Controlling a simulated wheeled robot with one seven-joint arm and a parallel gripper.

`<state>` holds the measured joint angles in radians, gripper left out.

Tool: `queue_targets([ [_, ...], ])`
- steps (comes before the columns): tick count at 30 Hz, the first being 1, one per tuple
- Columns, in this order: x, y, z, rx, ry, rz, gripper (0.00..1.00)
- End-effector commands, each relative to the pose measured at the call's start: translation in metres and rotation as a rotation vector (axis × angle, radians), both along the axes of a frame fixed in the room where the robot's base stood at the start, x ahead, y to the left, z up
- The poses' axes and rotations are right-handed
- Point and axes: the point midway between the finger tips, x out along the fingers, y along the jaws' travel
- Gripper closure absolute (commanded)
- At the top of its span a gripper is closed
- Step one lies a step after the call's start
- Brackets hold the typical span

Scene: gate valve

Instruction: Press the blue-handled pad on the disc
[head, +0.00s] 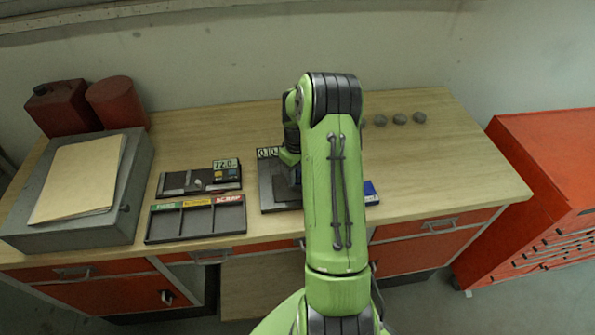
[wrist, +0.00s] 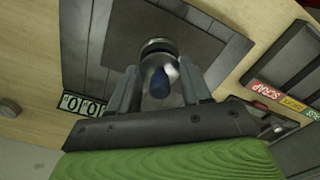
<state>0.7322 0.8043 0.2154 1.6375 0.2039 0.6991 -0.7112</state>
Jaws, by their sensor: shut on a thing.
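My gripper (wrist: 160,92) is shut on the blue-handled pad (wrist: 161,84), with one finger on each side of it. The handle's dark blue end points toward the wrist camera, and a shiny metal part shows around it. A round metal edge (wrist: 158,45) shows just beyond the pad, over the dark plate of the scale-like stand (wrist: 120,35). I cannot tell whether this is the disc or part of the pad, or whether they touch. In the head view the stand (head: 268,190) is partly behind my arm, which hides the gripper's fingers and the pad.
The stand's counter (wrist: 82,104) reads about zero. Left of it are a gauge box (head: 200,181) reading 72.0 and a sorting tray (head: 195,222) with a SCRAP label. A blue block (head: 371,190) lies right of my arm. Several grey round pieces (head: 400,118) sit behind; the bench's right side is clear.

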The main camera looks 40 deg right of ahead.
Motion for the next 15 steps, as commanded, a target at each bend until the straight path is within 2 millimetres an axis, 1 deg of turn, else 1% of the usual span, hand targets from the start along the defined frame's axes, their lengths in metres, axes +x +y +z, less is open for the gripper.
queue_targets([
  [15, 0.0001, 0.0, -0.0068, 0.0, 0.0, 0.0, 0.76],
])
